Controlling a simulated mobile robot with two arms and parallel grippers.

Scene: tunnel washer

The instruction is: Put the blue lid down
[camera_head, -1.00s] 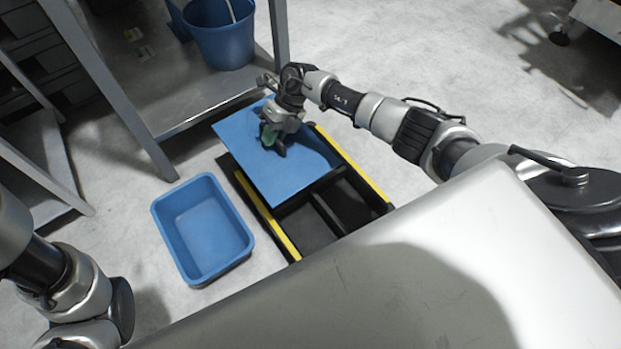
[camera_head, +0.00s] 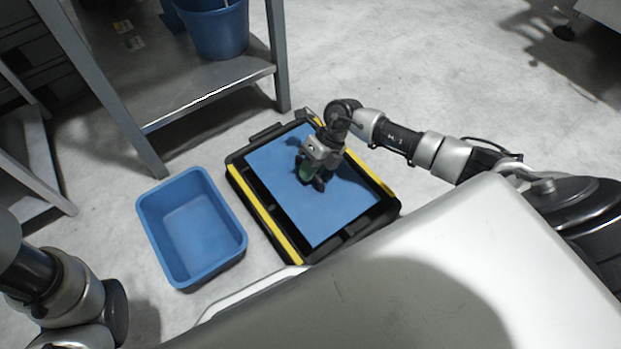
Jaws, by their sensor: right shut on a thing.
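The blue lid (camera_head: 345,205) is a flat rectangular panel. It lies over the black tray with yellow side strips (camera_head: 262,212), between the two strips. I cannot tell whether it rests on the tray or hangs just above it. My right gripper (camera_head: 312,180) is over the middle of the lid and shut on it; a green part shows at the fingers, and the grip point is partly hidden. My left arm shows at the lower left, but its gripper is not in view.
An open, empty blue bin (camera_head: 192,228) stands on the floor left of the tray. A metal shelf (camera_head: 208,88) with a blue bucket (camera_head: 218,32) stands behind.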

